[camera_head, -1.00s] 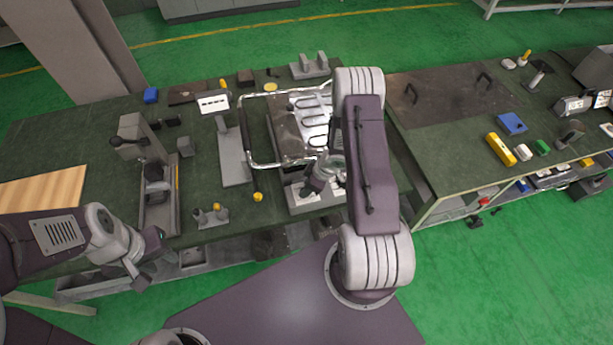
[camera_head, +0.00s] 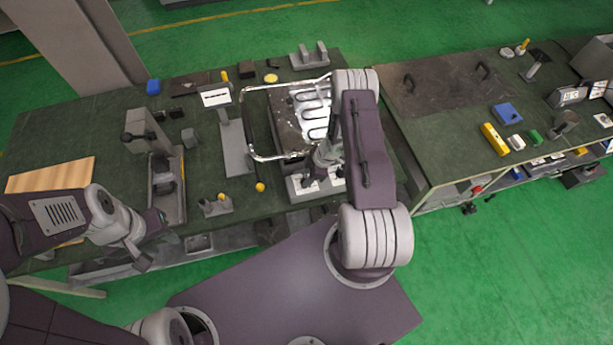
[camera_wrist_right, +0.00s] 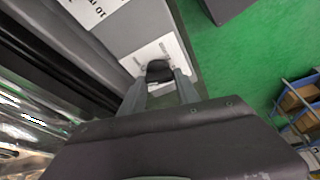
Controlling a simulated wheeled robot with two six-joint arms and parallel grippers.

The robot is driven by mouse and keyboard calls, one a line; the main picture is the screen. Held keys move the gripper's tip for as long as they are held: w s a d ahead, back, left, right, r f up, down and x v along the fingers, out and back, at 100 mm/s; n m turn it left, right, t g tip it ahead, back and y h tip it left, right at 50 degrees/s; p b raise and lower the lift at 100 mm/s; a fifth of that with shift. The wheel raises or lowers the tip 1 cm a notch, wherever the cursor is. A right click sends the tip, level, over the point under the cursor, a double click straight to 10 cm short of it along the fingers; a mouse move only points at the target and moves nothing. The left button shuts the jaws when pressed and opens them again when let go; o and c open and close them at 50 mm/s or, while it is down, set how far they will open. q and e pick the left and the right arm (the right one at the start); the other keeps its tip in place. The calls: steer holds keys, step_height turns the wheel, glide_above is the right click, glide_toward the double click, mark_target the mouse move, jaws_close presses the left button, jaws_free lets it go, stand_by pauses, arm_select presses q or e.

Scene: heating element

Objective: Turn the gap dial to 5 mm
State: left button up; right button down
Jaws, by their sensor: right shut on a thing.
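The control box (camera_head: 318,195) with pale dial plates sits at the front edge of the bench, below the heater fixture. In the right wrist view, a black dial knob (camera_wrist_right: 159,70) stands on a white plate (camera_wrist_right: 140,60) at the end of the grey box. My right gripper (camera_wrist_right: 160,85) is shut on this knob, with one finger on each side. The dial's pointer and scale are mostly hidden. A second white plate (camera_wrist_right: 90,10) shows partial print like "10 m". In the head view my right gripper (camera_head: 316,178) is over the box. My left gripper (camera_head: 143,260) hangs by the bench front, its jaws unclear.
A chrome frame (camera_head: 250,125) surrounds the heating element (camera_head: 315,112) behind the box. A grey press (camera_head: 150,150) and a small stand with yellow-tipped parts (camera_head: 216,206) are to the left. A second bench (camera_head: 440,150) with blocks and tools is at the right.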

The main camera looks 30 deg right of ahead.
steer(key=shift+d, duration=0.1)
steer(key=c, duration=0.9)
jaws_free()
